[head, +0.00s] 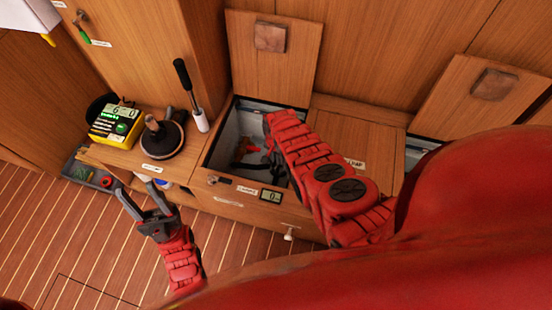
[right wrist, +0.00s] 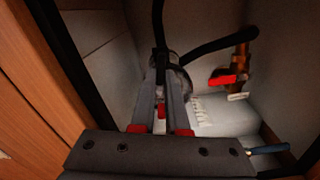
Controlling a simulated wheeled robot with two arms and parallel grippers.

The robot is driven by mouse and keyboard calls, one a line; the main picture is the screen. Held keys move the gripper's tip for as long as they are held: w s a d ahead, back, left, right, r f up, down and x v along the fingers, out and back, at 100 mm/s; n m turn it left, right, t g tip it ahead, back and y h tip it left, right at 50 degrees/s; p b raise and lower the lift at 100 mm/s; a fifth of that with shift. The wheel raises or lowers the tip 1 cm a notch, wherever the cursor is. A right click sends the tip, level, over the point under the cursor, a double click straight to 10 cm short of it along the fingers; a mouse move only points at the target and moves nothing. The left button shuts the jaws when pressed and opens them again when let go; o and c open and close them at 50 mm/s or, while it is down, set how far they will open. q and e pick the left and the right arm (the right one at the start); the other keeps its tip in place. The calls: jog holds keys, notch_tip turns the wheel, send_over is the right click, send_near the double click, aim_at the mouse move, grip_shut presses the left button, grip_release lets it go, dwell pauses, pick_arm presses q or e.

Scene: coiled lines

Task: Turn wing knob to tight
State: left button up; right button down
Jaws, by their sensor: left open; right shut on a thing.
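My right gripper (right wrist: 165,95) reaches down into the open locker and is shut on what appears to be the wing knob, on top of a grey cylindrical body (right wrist: 178,70) with black hoses. The fingers hide most of the knob, so its angle cannot be told. A small red piece (right wrist: 162,110) shows between the fingers. In the head view my right arm covers the gripper and the knob. My left gripper (head: 138,200) is open and empty, over the floor in front of the cabinet.
The locker (head: 222,150) has pale walls and a raised wooden lid (head: 272,60). Inside, a red valve handle (right wrist: 228,80) sits on a copper-coloured pipe beside the cylinder. A small display (head: 271,195) is on the locker front.

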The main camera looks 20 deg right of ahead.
jog(key=c, duration=0.9)
grip_release()
notch_tip(320, 180, up, 6)
jog(key=p, duration=0.4)
jog(key=shift+p, duration=0.3)
notch_tip(320, 180, up, 11)
jog(key=shift+r+p, duration=0.2)
jog(key=shift+p, duration=0.3)
jog(key=shift+w, duration=0.1)
